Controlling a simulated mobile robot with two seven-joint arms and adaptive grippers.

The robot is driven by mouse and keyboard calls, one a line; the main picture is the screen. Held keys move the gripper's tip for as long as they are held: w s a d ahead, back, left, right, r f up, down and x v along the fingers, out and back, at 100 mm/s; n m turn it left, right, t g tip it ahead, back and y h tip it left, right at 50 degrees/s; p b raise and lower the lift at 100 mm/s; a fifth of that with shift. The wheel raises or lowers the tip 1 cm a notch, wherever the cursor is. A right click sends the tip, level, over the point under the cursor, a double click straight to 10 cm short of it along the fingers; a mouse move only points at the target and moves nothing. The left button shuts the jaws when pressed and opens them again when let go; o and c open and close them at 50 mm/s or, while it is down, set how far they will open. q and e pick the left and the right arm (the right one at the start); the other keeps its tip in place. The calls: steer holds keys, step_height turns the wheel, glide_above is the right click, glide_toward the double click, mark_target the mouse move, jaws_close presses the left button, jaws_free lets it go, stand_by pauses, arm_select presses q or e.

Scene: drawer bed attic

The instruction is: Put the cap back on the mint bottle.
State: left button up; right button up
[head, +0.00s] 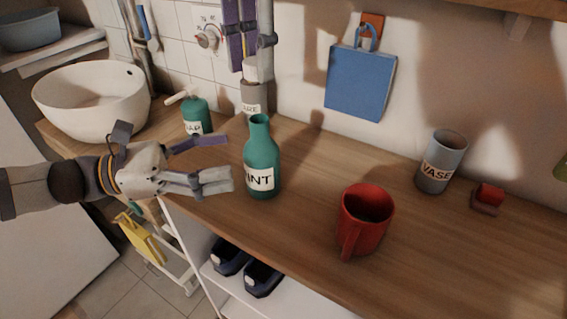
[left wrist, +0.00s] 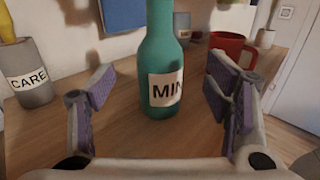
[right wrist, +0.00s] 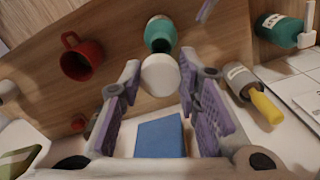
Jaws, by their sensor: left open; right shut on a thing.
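The green mint bottle (head: 262,155) stands upright and uncapped on the wooden counter (head: 310,215). My left gripper (head: 225,160) is open beside it; in the left wrist view the bottle (left wrist: 160,60) stands between the spread fingers, with gaps visible on both sides. My right gripper (head: 250,60) is shut on the white cap (head: 257,71), above and behind the bottle in the head view. In the right wrist view the cap (right wrist: 160,74) is between the fingers, in front of the bottle's open mouth (right wrist: 160,40), apart from it.
A red mug (head: 365,215) stands right of the bottle. A grey vase (head: 441,165) and a small red object (head: 487,198) are farther right. The care cup (head: 252,98), soap bottle (head: 196,115) and white basin (head: 95,105) are behind. A blue board (head: 360,85) hangs on the wall.

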mark_target(261, 150)
arm_select(q)
steer(key=shift+a, duration=0.2)
arm_select(e)
steer(key=shift+a, duration=0.2)
arm_select(q)
steer(key=d, duration=0.5)
steer(key=w+d, duration=0.1)
steer(key=d, duration=0.1)
steer(key=shift+w+d, duration=0.1)
steer(key=shift+d, duration=0.2)
jaws_close()
arm_select(e)
steer(key=shift+f, duration=2.55)
steer(key=shift+f, duration=0.85)
steer(key=shift+f, duration=0.6)
